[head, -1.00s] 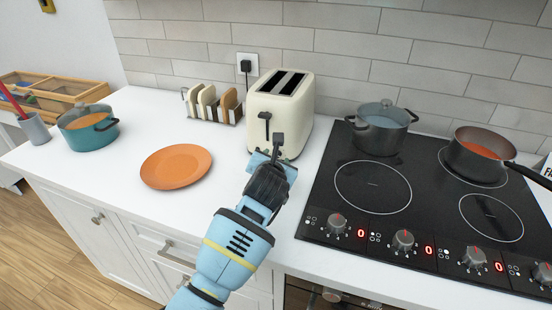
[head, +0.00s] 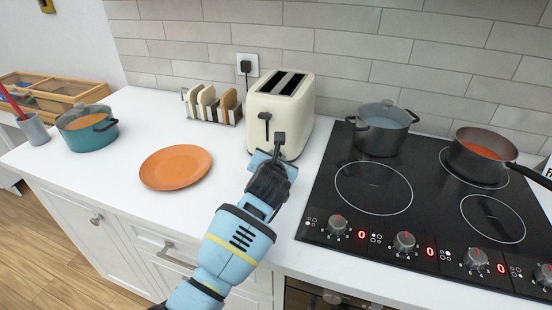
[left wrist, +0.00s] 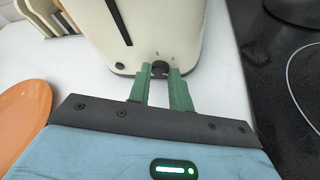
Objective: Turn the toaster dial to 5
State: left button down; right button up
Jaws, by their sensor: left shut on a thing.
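The cream toaster (head: 282,115) stands upright on the counter, with two slots on top and a black lever (head: 265,125) on its front. In the left wrist view the toaster (left wrist: 150,30) fills the top. Its small dark dial (left wrist: 160,69) is low on the front, between the green fingertips of my left gripper (left wrist: 161,73), which are shut on it. Small marks sit above the dial, too small to read surely, so I cannot tell its setting. In the head view my left gripper (head: 276,160) hides the dial. My right gripper is not in view.
The black stove (head: 400,215) with pots and knobs is close on the right. An orange plate (head: 176,167), a toast rack (head: 212,105) and a teal pot (head: 87,128) are on the left. The counter between plate and toaster is clear.

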pick_arm(q)
jog(key=shift+d+m+y, duration=0.1)
jog(key=shift+m+y, duration=0.2)
jog(key=shift+m, duration=0.1)
jog(key=c, duration=1.3)
grip_release()
